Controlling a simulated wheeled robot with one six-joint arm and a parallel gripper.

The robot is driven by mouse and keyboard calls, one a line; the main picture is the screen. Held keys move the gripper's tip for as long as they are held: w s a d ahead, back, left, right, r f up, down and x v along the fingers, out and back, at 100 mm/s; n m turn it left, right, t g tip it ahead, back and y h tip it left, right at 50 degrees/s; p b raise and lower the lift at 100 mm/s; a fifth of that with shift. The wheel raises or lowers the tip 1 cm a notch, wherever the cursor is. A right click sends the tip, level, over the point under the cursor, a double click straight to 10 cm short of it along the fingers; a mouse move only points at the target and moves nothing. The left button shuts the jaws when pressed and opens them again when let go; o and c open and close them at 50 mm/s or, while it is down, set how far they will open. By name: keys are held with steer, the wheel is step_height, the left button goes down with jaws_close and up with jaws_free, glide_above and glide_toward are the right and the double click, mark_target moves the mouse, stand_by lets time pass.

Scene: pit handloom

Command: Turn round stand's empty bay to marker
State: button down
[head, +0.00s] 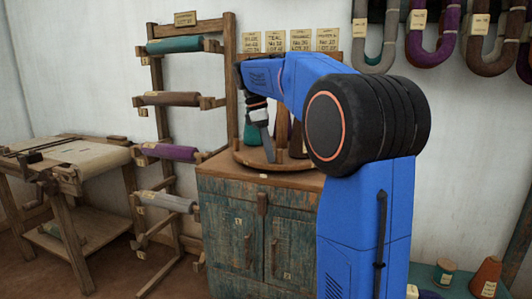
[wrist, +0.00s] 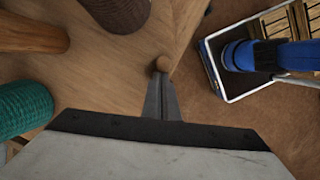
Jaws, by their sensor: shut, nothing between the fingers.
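The round wooden stand (head: 246,162) sits on top of the worn teal cabinet (head: 232,222). It holds a teal cone (head: 252,133) and brown cones (head: 297,139), partly hidden by my arm. A small white mark (head: 263,176) shows on the cabinet top's front edge. My gripper (head: 270,158) points down at the stand's front rim. In the wrist view my gripper (wrist: 162,88) is shut and empty, its tips at a small round wooden peg (wrist: 161,64) near the stand's edge. I cannot tell whether they touch. Which bay is empty is unclear.
A rack of coloured rolls (head: 172,152) stands left of the cabinet. A loom table (head: 75,155) is farther left. Yarn hanks (head: 435,35) hang at upper right.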

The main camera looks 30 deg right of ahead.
steer(key=shift+d, duration=0.1)
steer(key=s+d+n, duration=0.1)
steer(key=s+d, duration=0.1)
steer(key=s+d+n, duration=0.1)
steer(key=s+d, duration=0.1)
steer(key=shift+d+n+t, duration=0.3)
steer(key=shift+d+n, duration=0.1)
steer(key=shift+s+d, duration=0.1)
steer(key=shift+d, duration=0.2)
steer(key=shift+a, duration=0.5)
steer(key=a, duration=0.2)
steer(key=a+r, duration=0.1)
steer(key=shift+w+a+r, duration=0.1)
steer(key=shift+w+a, duration=0.15)
steer(key=shift+w, duration=0.1)
steer(key=v, duration=0.8)
steer(key=shift+s+r, duration=0.25)
steer(key=shift+r, duration=0.1)
steer(key=shift+a, duration=0.15)
